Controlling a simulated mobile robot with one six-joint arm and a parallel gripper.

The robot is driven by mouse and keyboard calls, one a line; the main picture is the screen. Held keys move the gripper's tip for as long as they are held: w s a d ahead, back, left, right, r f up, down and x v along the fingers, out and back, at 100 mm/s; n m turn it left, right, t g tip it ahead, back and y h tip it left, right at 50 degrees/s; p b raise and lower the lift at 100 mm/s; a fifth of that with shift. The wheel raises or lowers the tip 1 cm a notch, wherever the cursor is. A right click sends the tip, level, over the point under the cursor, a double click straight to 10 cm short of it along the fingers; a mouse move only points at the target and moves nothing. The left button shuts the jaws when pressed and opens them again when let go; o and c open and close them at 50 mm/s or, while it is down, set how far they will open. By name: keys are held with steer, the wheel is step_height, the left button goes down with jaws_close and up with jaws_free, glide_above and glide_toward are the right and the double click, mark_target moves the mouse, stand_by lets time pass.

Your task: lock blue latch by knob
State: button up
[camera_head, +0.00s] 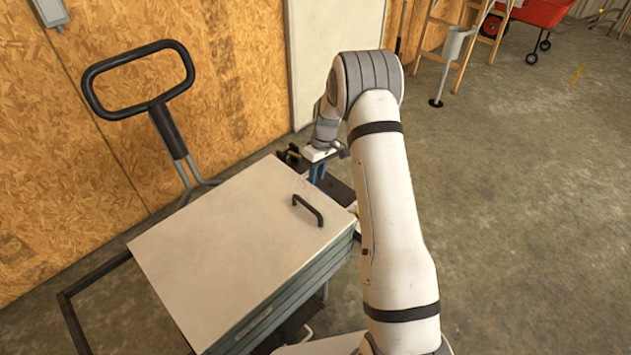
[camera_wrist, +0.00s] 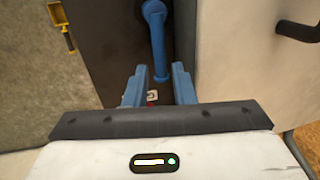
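My gripper (camera_wrist: 159,70) is open, with one blue finger on each side of the bar's lower end. Whether either finger touches it I cannot tell. The latch cannot be made out there.
A grey cart (camera_head: 225,245) with a flat lid and a black lid handle (camera_head: 308,209) stands in front of me. A black loop handle (camera_head: 137,76) rises near the wooden wall. The concrete floor at right is open.

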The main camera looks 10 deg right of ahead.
steer(key=shift+s+a+f, duration=0.1)
steer(key=shift+a+f, duration=0.05)
steer(key=shift+f, duration=0.6)
steer(key=shift+s+a+f, duration=0.1)
steer(key=shift+f, duration=0.6)
steer(key=shift+c, duration=0.4)
jaws_close()
